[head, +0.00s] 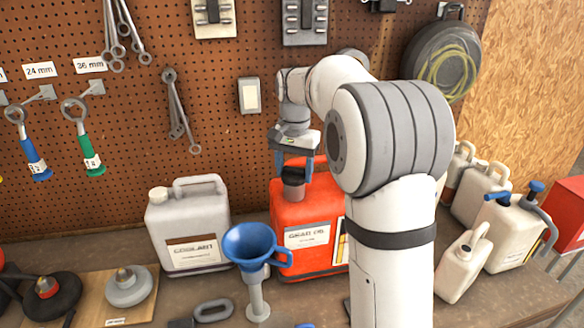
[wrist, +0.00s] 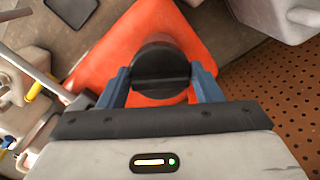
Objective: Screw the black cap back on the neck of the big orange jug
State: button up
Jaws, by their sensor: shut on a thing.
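The big orange jug (head: 297,216), labelled gear oil, stands upright on the bench in the middle of the head view. Its orange top (wrist: 120,50) fills the middle of the wrist view. The black cap (head: 293,175) is at the jug's neck, and it also shows from above in the wrist view (wrist: 160,65). My gripper (head: 300,165) points down over the neck, its two blue fingers shut on the cap from both sides.
A blue funnel (head: 250,244) on a stand is in front of the jug. A whitish coolant jug (head: 188,225) stands to the left. Several pale containers (head: 463,262) stand to the right beyond my arm. A pegboard with hanging tools (head: 215,120) rises behind.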

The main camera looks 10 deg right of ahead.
jog(key=shift+m, duration=1.1)
jog(key=o, duration=1)
jog(key=c, duration=0.7)
jog(key=shift+r+p, duration=3.05)
jog(key=shift+r, duration=0.5)
jog(key=shift+c, duration=0.4)
jog(key=shift+f, duration=0.1)
jog(key=s+f+n+t+b, duration=0.1)
jog(key=s+f+n+b, duration=0.3)
jog(key=s, duration=1)
jog(key=s+f+n+t+b, duration=0.2)
jog(key=s+f+n+b, duration=0.2)
jog(key=s+f, duration=0.5)
jog(key=s+n, duration=0.1)
jog(key=s, duration=0.5)
jog(key=shift+a+f+b, duration=0.15)
jog(key=shift+a+b, duration=0.1)
jog(key=shift+b, duration=0.1)
